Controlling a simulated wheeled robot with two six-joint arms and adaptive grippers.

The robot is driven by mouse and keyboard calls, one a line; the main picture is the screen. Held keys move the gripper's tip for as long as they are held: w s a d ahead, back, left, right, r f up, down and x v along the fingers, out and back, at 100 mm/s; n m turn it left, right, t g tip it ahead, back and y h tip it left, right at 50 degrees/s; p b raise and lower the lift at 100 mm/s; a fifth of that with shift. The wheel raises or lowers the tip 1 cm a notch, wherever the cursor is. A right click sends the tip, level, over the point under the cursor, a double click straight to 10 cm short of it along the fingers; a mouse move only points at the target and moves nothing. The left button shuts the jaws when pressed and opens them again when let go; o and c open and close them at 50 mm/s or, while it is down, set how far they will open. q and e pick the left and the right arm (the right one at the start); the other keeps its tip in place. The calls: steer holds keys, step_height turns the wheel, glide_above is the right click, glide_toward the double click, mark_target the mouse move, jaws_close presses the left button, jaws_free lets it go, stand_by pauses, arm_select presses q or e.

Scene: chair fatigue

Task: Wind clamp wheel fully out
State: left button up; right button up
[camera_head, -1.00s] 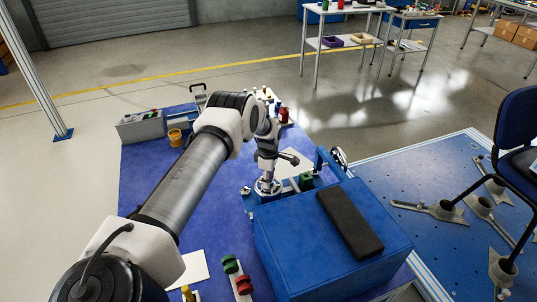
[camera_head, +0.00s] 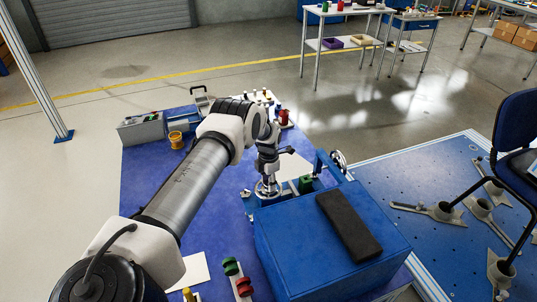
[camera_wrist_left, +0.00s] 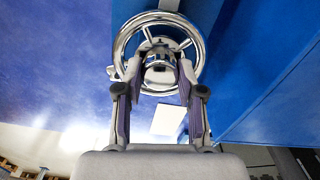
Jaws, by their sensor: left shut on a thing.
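The clamp wheel is a chrome ring with spokes and a hub. It shows in the wrist view (camera_wrist_left: 118,50) and at the left corner of the blue box in the head view (camera_head: 258,190). My left gripper (camera_head: 268,178) points down onto it at the end of my arm. In the wrist view my left gripper (camera_wrist_left: 162,66) has its two fingers reaching inside the ring, shut on the wheel around its hub. The exact finger contact is partly hidden. My right gripper is in neither view.
A blue box (camera_head: 290,245) with a black pad (camera_head: 348,225) stands right of the wheel. A green block (camera_head: 306,183) and a blue bracket with a second wheel (camera_head: 339,158) are close behind. Red and green knobs (camera_head: 232,266) lie in front. The blue mat (camera_head: 150,165) is mostly clear at left.

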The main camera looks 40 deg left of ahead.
arm_select(q)
steer(key=shift+n, duration=0.6)
steer(key=o, duration=1.1)
steer(key=shift+o, duration=0.2)
step_height(320, 180, up, 12)
